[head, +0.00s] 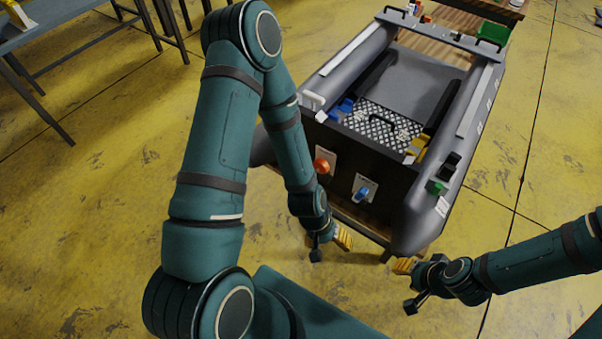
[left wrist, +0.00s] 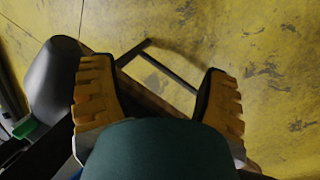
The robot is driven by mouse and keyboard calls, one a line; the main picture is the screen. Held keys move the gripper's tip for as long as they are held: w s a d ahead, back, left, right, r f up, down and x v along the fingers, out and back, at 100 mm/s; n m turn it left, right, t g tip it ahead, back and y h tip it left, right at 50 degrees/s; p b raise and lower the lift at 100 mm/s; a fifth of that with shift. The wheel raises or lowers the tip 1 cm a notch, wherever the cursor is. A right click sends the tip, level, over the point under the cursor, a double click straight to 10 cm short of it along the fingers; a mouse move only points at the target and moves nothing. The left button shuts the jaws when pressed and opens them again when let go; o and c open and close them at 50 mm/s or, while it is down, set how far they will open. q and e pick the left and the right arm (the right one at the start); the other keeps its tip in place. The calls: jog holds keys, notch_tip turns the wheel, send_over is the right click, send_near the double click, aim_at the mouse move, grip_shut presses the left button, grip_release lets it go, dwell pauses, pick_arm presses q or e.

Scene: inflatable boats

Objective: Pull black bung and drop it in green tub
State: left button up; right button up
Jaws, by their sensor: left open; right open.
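A green tub (head: 493,33) stands at the far right end of the boat. The dark transom (head: 378,167) at the boat's near end carries a red-orange knob (head: 322,165) and a blue knob (head: 363,193) on pale plates. My left gripper (head: 330,246) is open and empty, low in front of the transom. Its spread yellow pads also show in the left wrist view (left wrist: 158,95), with the floor and dark bars beyond. My right gripper (head: 407,285) is open, apart from the boat's near right end.
The grey inflatable boat (head: 339,75) rests on a wooden stand. A black fitting (head: 451,162) and a small green piece (head: 437,187) sit on its right tube. Blue and yellow items lie inside the near end. A grey table (head: 50,20) stands at upper left.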

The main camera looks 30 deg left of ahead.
pick_arm(q)
jog(key=s+f+n+g+h+b, duration=0.1)
jog(key=s+f+n+g+h, duration=0.3)
jog(key=n, duration=0.3)
jog(key=w+a+f+n+t+h+b, duration=0.15)
jog(key=w+a+n+t, duration=0.25)
jog(key=w+n+t, duration=0.4)
jog(key=w+a+f+n+t+h, duration=0.1)
jog(key=w+a+n+t+h, duration=0.1)
jog(key=w+a+n+t, duration=0.5)
jog(key=a+f+n+t+y, duration=0.3)
jog(key=a+n+t+y, duration=0.3)
jog(key=a+n+y, duration=0.4)
jog(key=shift+w+a+f, duration=0.2)
jog(key=shift+w+a, duration=0.1)
jog(key=shift+w, duration=0.05)
jog(key=shift+w, duration=0.1)
